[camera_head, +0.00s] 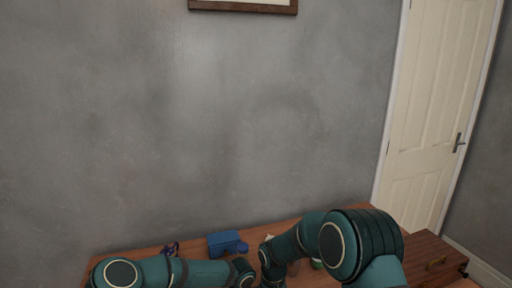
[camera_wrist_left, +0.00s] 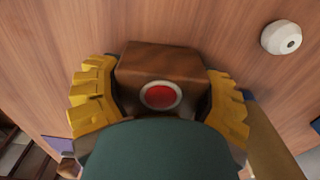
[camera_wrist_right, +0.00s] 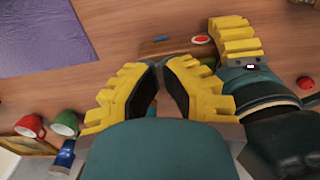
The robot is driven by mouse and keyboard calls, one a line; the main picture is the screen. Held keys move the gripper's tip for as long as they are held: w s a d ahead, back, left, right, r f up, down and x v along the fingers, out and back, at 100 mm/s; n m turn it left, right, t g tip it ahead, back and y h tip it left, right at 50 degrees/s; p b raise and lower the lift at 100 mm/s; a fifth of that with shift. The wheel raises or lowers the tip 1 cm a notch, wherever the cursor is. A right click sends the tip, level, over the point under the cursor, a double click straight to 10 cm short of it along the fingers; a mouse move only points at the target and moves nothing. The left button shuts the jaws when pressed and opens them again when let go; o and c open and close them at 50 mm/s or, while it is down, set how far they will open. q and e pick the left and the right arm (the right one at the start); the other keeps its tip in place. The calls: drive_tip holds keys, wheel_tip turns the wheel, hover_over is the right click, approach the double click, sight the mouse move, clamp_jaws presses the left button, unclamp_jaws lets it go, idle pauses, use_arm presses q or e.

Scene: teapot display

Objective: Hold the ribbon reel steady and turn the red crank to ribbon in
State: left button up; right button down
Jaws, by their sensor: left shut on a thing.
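A brown wooden block with a red disc in a pale ring, apparently the reel (camera_wrist_left: 160,68), sits between the yellow fingers of my left gripper (camera_wrist_left: 160,92) in the left wrist view. The left gripper is shut on it. In the right wrist view, the tips of my right gripper (camera_wrist_right: 158,66) are close together near the brown body (camera_wrist_right: 150,50). Whether they grip anything is unclear. A red part (camera_wrist_right: 201,39) shows beyond them, beside a yellow finger of my left gripper (camera_wrist_right: 235,38). I cannot make out the crank or ribbon clearly. The head view hides the reel behind my arms.
A white round object (camera_wrist_left: 281,37) stands on the wooden table near the reel. A purple mat (camera_wrist_right: 50,35) lies beyond. A blue object (camera_head: 223,243) stands near the wall.

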use_arm(q)
drive_tip(key=shift+s+f, duration=0.1)
drive_tip(key=shift+s, duration=0.05)
use_arm(e)
drive_tip(key=shift+w+a, duration=0.1)
drive_tip(key=shift+w, duration=0.3)
idle(0.4)
use_arm(q)
drive_tip(key=shift+s+d+f, duration=0.1)
drive_tip(key=shift+d, duration=0.05)
use_arm(e)
drive_tip(key=shift+a, duration=0.4)
drive_tip(key=shift+s, duration=0.25)
wheel_tip(320, 180, up, 6)
drive_tip(key=shift+s+d, duration=0.2)
drive_tip(key=shift+s, duration=0.15)
idle(0.5)
use_arm(q)
drive_tip(key=o, duration=1.2)
drive_tip(key=shift+o, duration=0.4)
drive_tip(key=shift+w, duration=0.25)
use_arm(e)
drive_tip(key=shift+w+f, duration=0.1)
